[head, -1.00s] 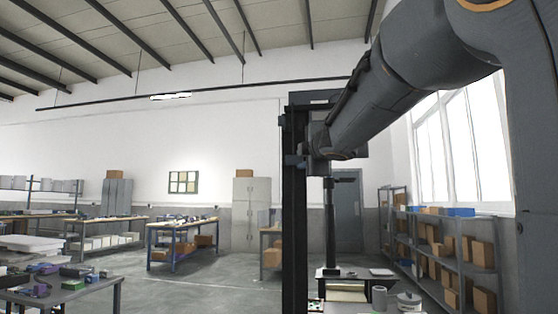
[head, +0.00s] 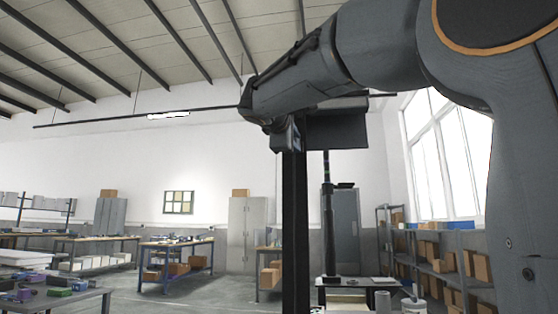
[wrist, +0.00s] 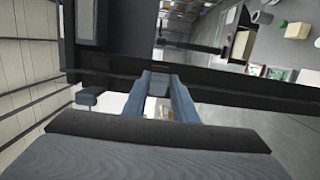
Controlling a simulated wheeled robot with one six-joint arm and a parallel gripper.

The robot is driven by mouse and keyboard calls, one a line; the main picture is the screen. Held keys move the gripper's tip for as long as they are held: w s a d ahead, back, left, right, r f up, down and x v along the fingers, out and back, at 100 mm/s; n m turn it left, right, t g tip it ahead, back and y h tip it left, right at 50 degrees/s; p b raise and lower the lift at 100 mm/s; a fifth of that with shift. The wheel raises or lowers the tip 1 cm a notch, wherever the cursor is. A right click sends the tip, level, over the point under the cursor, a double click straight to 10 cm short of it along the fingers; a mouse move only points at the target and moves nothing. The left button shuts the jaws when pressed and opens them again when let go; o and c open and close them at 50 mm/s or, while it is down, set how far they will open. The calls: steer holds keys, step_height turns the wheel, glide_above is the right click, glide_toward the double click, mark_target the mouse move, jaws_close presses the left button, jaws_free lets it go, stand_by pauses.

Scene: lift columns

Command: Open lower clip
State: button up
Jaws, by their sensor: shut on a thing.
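A tall black lift column (head: 295,230) stands ahead in the head view; my arm's end hides its upper part. In the wrist view the column (wrist: 240,88) runs across the picture as a dark beam. My gripper (wrist: 160,77) reaches the column's edge, its two grey-blue fingers close together at the tips. It is shut on a small clip part at the column, mostly hidden between the fingers. A small grey block (wrist: 88,98) juts out to the left of the fingers, apart from them. Whether the clip is open cannot be told.
A second, thinner dark column (head: 327,220) stands behind on a table (head: 345,283). Shelves with boxes (head: 440,260) stand at the right, under the window. Workbenches (head: 175,245) stand at the left and back. Open floor (head: 190,290) lies between the benches and the column.

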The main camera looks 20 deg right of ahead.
steer(key=w+a+m+g+h+p, duration=0.1)
steer(key=m+g+h+p, duration=0.1)
steer(key=m+g+p, duration=0.1)
steer(key=w+a+m+g+h+p, duration=0.1)
steer(key=a+m+g+h+p, duration=0.1)
steer(key=g+p, duration=0.4)
steer(key=a+m+g+h+p, duration=0.1)
steer(key=a+m+g+p, duration=0.1)
steer(key=m+g+p, duration=0.3)
steer(key=shift+w+r+h, duration=0.3)
steer(key=shift+w+h, duration=0.1)
steer(key=shift+w+f+m+g+p, duration=0.15)
steer(key=shift+m+g+p, duration=0.3)
steer(key=shift+p, duration=0.45)
steer(key=shift+g, duration=0.25)
steer(key=o, duration=1)
steer(key=shift+d+f, duration=0.1)
steer(key=shift+o, duration=0.2)
